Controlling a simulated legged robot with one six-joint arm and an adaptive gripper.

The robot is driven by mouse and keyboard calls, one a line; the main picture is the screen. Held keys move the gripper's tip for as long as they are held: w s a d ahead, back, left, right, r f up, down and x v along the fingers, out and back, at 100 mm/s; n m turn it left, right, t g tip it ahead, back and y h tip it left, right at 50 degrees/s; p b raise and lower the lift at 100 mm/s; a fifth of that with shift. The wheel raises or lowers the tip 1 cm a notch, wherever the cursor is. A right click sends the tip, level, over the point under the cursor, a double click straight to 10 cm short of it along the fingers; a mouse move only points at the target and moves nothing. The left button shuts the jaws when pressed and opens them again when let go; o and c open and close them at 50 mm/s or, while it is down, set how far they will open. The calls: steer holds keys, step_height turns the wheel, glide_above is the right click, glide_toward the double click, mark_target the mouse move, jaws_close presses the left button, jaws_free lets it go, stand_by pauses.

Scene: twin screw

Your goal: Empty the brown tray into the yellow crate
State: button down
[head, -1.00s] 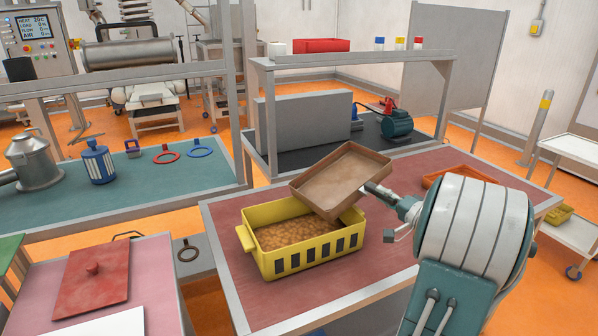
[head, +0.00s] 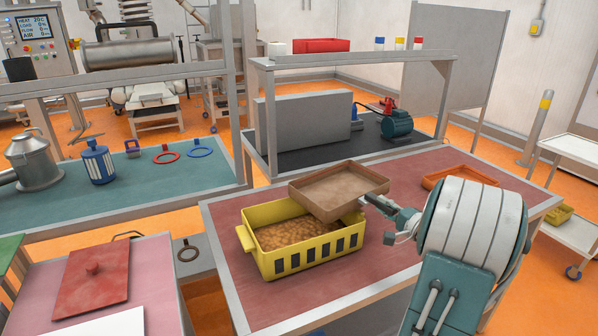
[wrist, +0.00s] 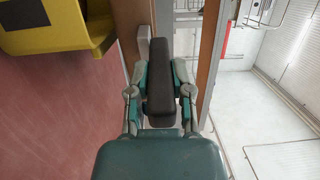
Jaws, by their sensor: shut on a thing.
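The brown tray (head: 338,190) is held above the right end of the yellow crate (head: 315,258), nearly level with a slight tilt. No pieces show on its visible floor. The crate stands on the red-topped table and holds a layer of brown pieces (head: 290,236). My gripper (head: 366,200) is shut on the tray's near right wall. In the wrist view my gripper (wrist: 160,75) grips the brown wall, and a corner of the yellow crate (wrist: 60,30) shows at the upper left. The fingertips are partly hidden in the head view.
An orange tray (head: 460,177) lies on the red table (head: 250,290) to the right. A pink table with a red lidded plate (head: 92,280) stands at the lower left. A frame with a shelf (head: 350,58) stands behind the table. The table's front is clear.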

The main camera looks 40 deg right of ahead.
stand_by(0.3)
steer(key=shift+r, duration=1.6)
steer(key=shift+f, duration=0.1)
